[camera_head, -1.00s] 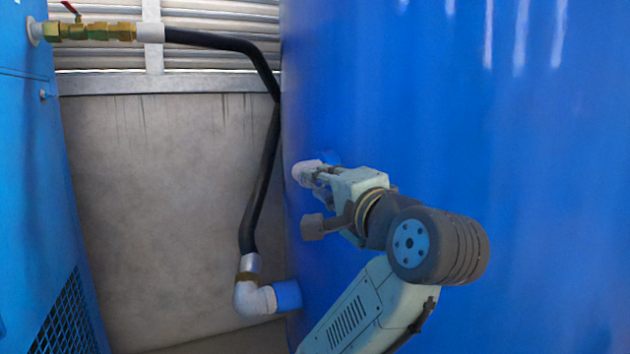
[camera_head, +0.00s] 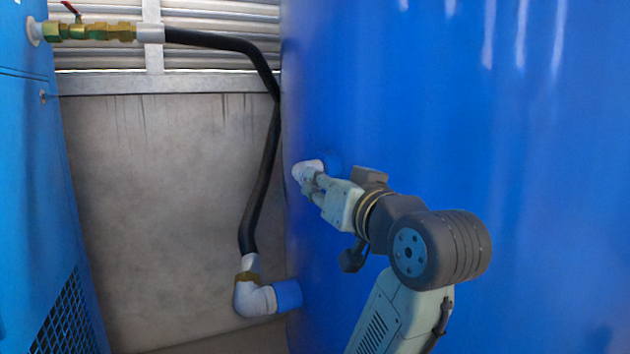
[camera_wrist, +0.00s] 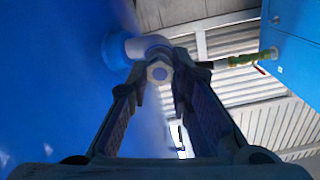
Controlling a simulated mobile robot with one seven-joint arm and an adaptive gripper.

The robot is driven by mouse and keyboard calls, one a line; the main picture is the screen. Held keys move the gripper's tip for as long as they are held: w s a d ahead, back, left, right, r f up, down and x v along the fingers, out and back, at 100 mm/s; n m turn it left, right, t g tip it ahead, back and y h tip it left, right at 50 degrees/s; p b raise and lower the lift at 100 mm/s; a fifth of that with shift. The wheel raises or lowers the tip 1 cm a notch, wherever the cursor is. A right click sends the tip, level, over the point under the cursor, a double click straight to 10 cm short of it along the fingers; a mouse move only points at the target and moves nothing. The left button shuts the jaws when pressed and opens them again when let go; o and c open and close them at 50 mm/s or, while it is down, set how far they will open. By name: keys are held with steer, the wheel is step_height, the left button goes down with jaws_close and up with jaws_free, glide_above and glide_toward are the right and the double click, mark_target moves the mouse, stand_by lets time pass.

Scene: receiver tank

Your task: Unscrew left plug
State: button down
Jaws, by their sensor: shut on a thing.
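The left plug (camera_wrist: 158,73) shows in the wrist view as a pale hexagonal head at the end of a white elbow fitting (camera_wrist: 145,45). The elbow (camera_head: 304,168) joins a blue stub on the side of the tank in the head view. My gripper (camera_wrist: 160,78) is shut on the plug, with one finger on each side of its head. In the head view my gripper (camera_head: 311,183) reaches the elbow from the lower right, and the plug is mostly hidden behind the fingers.
The large blue tank (camera_head: 480,120) stands close beside my arm. A black hose (camera_head: 262,170) runs from a brass valve (camera_head: 90,31) down to a lower white elbow (camera_head: 254,298). A blue cabinet (camera_head: 35,180) stands at the left.

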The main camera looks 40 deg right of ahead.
steer(key=s+a+n, duration=0.1)
steer(key=s+n, duration=0.5)
steer(key=n, duration=0.1)
steer(key=shift+a+n, duration=0.2)
steer(key=shift+n, duration=0.1)
stand_by(0.5)
